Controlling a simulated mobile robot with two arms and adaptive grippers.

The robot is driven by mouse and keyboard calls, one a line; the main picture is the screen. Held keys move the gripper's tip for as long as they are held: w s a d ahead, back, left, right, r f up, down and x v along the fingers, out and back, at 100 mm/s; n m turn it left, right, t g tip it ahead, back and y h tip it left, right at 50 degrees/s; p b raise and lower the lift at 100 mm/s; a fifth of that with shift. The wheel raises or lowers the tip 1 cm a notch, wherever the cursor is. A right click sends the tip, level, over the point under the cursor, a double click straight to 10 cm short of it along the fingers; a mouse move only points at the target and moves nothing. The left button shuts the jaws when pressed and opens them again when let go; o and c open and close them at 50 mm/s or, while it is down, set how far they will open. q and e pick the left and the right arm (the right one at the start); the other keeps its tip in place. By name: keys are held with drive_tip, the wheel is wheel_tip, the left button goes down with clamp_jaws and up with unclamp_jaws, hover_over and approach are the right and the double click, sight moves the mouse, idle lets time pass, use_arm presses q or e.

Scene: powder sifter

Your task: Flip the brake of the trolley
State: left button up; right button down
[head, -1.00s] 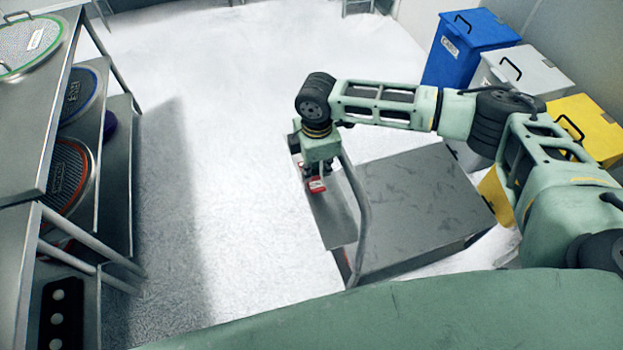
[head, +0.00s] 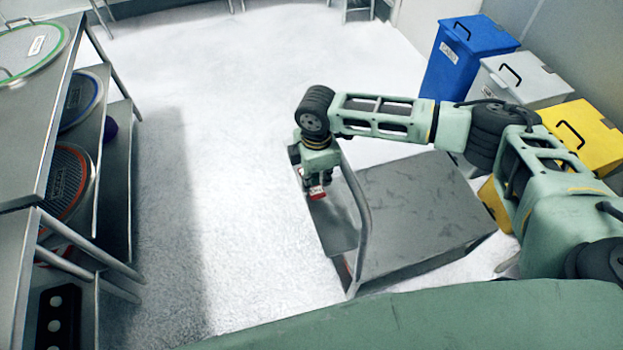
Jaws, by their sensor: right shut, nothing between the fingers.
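The trolley (head: 334,222) is a low grey platform with a curved tubular handle, and it carries a large grey metal box (head: 425,210). My right gripper (head: 316,193) points down over the far left end of the platform. It is shut, with red and white showing at its fingertips. The brake is not clearly visible; a small red spot shows low at the near end of the trolley, behind the handle. I cannot tell whether the gripper touches the platform. My left gripper is out of view.
A metal shelf (head: 60,125) with round sieves stands on the left. Blue (head: 466,55), grey (head: 520,78) and yellow (head: 583,133) bins line the right wall. The pale floor (head: 225,120) between shelf and trolley is clear.

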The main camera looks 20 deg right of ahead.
sight(315, 190)
drive_tip(key=shift+f+b, duration=0.65)
drive_tip(key=shift+f, duration=0.9)
idle(1.1)
drive_tip(key=shift+r, duration=0.1)
wheel_tip(315, 190, up, 7)
drive_tip(key=p, duration=0.7)
drive_tip(key=shift+p, duration=0.35)
